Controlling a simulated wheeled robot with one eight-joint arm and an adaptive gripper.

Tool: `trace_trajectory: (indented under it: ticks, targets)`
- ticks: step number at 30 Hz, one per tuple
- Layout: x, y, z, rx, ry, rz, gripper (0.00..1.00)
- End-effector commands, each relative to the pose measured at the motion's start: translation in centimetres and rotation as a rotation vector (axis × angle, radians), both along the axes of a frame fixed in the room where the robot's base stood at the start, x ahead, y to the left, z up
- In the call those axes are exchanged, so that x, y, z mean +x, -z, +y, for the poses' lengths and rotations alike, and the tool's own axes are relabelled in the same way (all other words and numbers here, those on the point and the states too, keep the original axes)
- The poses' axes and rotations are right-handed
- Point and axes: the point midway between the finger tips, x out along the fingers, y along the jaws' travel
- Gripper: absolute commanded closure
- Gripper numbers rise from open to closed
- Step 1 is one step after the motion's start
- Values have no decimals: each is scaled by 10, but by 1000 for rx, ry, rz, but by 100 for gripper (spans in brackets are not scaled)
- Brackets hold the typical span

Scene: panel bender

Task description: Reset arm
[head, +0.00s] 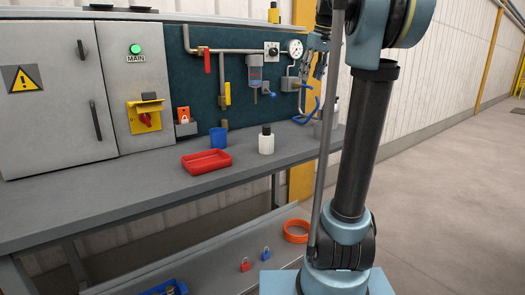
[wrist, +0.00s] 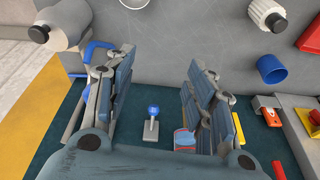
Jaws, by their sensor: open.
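My arm (head: 362,140) stands upright at the right of the head view, in front of the bench's right end. My gripper (wrist: 158,75) shows in the wrist view with its two blue-grey padded fingers wide apart. Nothing is held between them. A blue-knobbed valve (wrist: 152,112) shows in the gap, against the teal panel behind; I cannot tell its distance.
Open floor (head: 440,190) lies to the right.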

Motion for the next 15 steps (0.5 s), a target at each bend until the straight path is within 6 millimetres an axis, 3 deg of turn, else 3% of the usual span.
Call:
trace_trajectory:
  ticks: [15]
  targets:
    - [-148,147,9,-16,205,47,50]
